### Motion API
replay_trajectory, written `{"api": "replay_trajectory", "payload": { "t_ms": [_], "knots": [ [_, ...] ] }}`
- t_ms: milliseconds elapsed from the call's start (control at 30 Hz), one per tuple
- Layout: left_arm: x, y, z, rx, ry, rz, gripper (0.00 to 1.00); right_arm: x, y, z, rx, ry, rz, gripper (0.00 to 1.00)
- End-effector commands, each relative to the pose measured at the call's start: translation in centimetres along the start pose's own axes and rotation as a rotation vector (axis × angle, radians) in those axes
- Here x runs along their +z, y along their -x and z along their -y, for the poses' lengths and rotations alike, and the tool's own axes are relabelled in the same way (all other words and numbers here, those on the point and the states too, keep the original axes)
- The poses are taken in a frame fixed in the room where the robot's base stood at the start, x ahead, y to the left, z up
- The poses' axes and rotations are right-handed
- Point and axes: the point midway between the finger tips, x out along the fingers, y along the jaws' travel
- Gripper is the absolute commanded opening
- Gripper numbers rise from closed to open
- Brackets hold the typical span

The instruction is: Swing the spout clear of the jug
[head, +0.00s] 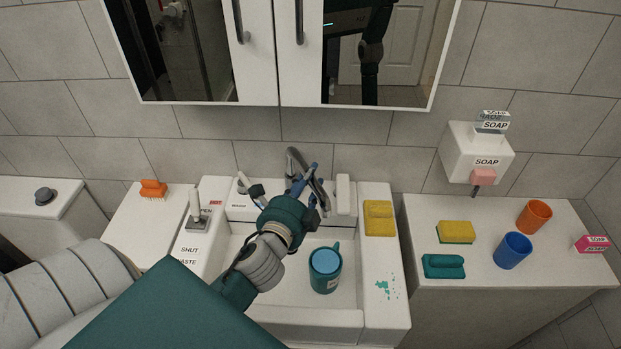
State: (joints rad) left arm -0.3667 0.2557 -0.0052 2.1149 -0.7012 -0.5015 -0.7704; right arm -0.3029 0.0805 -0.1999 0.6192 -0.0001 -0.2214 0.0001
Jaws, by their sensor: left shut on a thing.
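The grey metal spout (293,158) rises at the back of the white basin and curves forward and down to the right. Its lower end shows near the fingers, behind the jug in the picture; I cannot tell whether it hangs over the jug's mouth. The teal jug (325,281) stands upright in the basin, its handle towards the back right, with blue showing inside its rim. My left gripper (304,184) reaches over the basin from the left and is shut on the spout, its blue fingers around it. The gripper hides part of the spout. My right gripper is out of view.
The basin's (340,326) right ledge holds a yellow sponge (379,226) and teal spots. The right counter holds another sponge (456,232), a teal brush (443,266), a blue cup (513,251) and an orange cup (534,217). A mirrored cabinet (278,95) hangs above.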

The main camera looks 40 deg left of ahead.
Motion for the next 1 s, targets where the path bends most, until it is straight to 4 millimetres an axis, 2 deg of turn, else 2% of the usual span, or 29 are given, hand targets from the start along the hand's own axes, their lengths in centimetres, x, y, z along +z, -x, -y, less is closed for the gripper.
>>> {"api": "replay_trajectory", "payload": {
  "t_ms": [267, 567, 767, 1000],
  "knots": [
    [1.5, 1.3, -0.5, -0.013, -0.034, -0.140, 0.00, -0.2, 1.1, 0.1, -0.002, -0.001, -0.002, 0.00],
    [4.6, 2.8, -1.4, -0.047, -0.072, -0.404, 0.00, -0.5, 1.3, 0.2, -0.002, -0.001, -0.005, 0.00],
    [7.0, 3.2, -2.0, -0.074, -0.098, -0.587, 0.00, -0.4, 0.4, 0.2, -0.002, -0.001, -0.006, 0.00],
    [9.6, 3.2, -2.6, -0.106, -0.125, -0.793, 0.00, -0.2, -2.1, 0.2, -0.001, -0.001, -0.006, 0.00]
  ]
}}
